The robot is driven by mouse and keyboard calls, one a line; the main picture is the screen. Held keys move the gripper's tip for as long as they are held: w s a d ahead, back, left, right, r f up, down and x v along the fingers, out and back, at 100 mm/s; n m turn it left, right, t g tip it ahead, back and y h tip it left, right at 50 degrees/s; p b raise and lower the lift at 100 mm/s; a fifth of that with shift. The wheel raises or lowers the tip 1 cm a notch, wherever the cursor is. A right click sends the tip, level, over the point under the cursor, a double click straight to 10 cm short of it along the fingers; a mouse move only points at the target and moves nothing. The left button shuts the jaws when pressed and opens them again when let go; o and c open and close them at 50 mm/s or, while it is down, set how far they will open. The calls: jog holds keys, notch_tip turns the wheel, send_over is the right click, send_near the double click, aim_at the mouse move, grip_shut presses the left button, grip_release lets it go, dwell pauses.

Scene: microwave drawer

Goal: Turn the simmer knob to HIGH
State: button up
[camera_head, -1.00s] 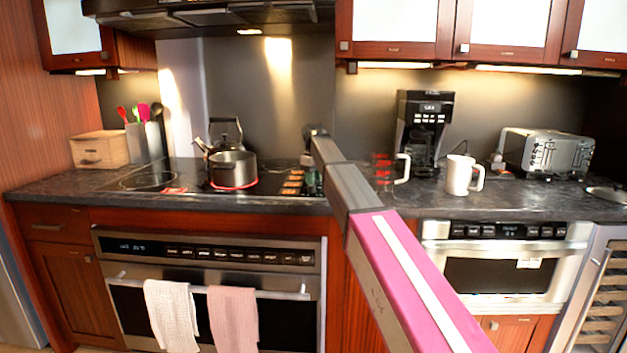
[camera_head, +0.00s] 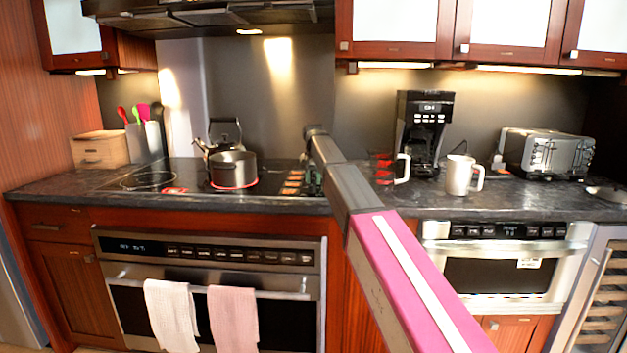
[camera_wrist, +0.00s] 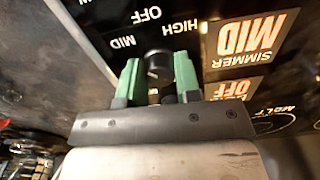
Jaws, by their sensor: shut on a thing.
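The simmer knob (camera_wrist: 158,64) is a black round knob on the cooktop's control panel in the wrist view. My gripper (camera_wrist: 158,75) has its two green fingers on either side of the knob, shut on it. Printed labels OFF, HIGH and MID surround the knob. A lit display (camera_wrist: 246,38) beside it reads SIMMER MID. Another display (camera_wrist: 232,90) below it reads OFF. In the head view my arm reaches to the right end of the cooktop (camera_head: 196,182), and the knob is hidden there.
A pot (camera_head: 233,170) and a kettle (camera_head: 222,135) stand on the cooktop left of my arm. A coffee maker (camera_head: 421,130), a white mug (camera_head: 461,176) and a toaster (camera_head: 548,152) stand on the counter to the right. Towels (camera_head: 232,318) hang on the oven handle.

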aim_at(313, 179)
jog(key=m, duration=1.4)
jog(key=shift+m, duration=0.3)
dwell(0.4)
jog(key=o, duration=0.9)
notch_tip(313, 179, up, 11)
jog(key=shift+f, duration=0.1)
jog(key=shift+s, duration=0.1)
